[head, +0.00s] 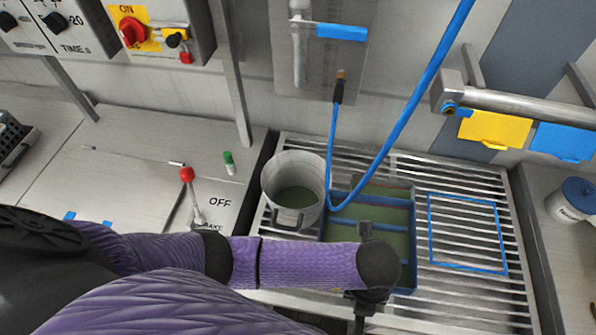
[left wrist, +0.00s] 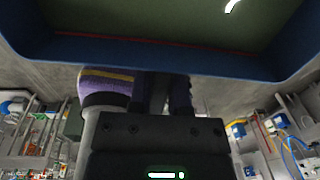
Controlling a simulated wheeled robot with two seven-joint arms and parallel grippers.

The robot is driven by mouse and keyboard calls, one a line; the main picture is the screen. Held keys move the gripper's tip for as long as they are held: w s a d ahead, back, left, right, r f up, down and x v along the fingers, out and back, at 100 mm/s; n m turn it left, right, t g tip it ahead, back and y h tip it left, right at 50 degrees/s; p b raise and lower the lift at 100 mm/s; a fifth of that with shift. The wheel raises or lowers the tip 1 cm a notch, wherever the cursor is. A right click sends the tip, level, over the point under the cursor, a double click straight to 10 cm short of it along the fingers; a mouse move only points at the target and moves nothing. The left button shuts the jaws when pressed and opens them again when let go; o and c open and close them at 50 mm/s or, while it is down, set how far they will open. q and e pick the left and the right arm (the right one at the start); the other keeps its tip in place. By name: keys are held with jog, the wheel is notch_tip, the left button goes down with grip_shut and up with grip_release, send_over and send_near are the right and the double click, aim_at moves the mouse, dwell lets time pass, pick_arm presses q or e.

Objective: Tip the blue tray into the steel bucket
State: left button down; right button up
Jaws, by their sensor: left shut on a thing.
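The blue tray (head: 411,240) is at the middle right of the head view, over the slatted steel rack and right beside the bucket. Its inside looks dull green with blue dividers. The steel bucket (head: 293,165) stands upright to its left, with a greenish bottom inside. My left arm crosses in front of both and hides the tray's near left part. In the left wrist view my left gripper (left wrist: 165,92) is shut on the near wall of the blue tray (left wrist: 165,58), which fills the top. Whether the tray touches the rack is hidden. My right gripper is out of view.
A blue hose (head: 400,120) hangs down between bucket and tray. A blue outlined rectangle (head: 466,198) marks bare rack on the right. A white tub (head: 572,203) stands far right.

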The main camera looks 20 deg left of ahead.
pick_arm(q)
jog(key=r+p, duration=0.1)
jog(key=r, duration=0.1)
jog(key=a+r+h+p, duration=0.1)
jog(key=shift+w+r, duration=0.15)
jog(key=shift+r, duration=0.25)
jog(key=w+a+r+g+h, duration=0.1)
jog(key=a+r+h, duration=0.2)
jog(key=a+r, duration=0.2)
jog(key=shift+w+h, duration=0.25)
jog(key=shift+h, duration=0.15)
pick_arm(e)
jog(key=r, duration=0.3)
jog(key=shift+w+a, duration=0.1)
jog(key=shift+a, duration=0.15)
pick_arm(q)
jog(key=shift+r, duration=0.1)
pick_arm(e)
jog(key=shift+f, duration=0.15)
pick_arm(q)
jog(key=shift+w+a+r+g+h+b, duration=0.2)
jog(key=shift+a+h+b, duration=0.15)
jog(key=shift+a+b, duration=0.15)
jog(key=shift+w+a+r+g+h+b, duration=0.1)
jog(key=shift+a+r+g+h+b, duration=0.1)
jog(key=shift+a+h+b, duration=0.3)
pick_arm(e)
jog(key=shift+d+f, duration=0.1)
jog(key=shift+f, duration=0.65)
